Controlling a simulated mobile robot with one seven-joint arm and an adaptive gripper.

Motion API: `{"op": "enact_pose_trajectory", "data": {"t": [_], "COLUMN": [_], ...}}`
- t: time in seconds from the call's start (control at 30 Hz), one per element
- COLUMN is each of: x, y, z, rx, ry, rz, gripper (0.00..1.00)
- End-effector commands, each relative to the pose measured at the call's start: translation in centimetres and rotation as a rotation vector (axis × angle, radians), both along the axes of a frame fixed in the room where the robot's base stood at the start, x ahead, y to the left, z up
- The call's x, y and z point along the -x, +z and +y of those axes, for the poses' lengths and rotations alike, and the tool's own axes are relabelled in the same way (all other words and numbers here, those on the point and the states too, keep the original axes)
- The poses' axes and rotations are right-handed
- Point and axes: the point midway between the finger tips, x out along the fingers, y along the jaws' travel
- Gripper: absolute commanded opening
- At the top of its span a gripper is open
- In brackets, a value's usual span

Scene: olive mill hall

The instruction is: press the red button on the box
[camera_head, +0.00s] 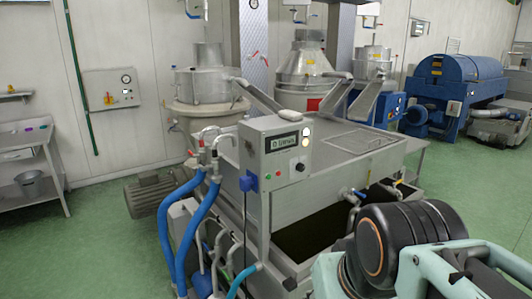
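A grey control box (275,151) stands on the near corner of the steel machine. Its front carries a dark display, a black knob (301,167), a lit lamp and small coloured buttons low on the left. One of these looks like a red button (278,174), but the buttons are very small here. A second, flatter box (110,89) hangs on the back wall at left, with a gauge and a small red part. My arm's black and pale green links fill the bottom right, apart from the control box in the picture. My gripper is not visible.
The steel machine (350,145) has an open dark trough along its near side. Blue hoses (168,225) rise at its left end. A motor (148,193) sits on the floor behind them. A steel table (35,150) with a bucket stands at far left. Green floor is clear at front left.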

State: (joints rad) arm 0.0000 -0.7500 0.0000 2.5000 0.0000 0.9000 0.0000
Motion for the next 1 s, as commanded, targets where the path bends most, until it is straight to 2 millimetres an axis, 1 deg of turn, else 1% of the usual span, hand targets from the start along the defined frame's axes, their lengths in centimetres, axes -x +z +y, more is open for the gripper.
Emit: {"op": "enact_pose_trajectory", "data": {"t": [0.03,0.23,1.0], "x": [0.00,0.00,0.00], "y": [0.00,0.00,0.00], "z": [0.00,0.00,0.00], "rx": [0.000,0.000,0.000], "ry": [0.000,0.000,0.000], "rz": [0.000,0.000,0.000], "gripper": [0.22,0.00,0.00]}}
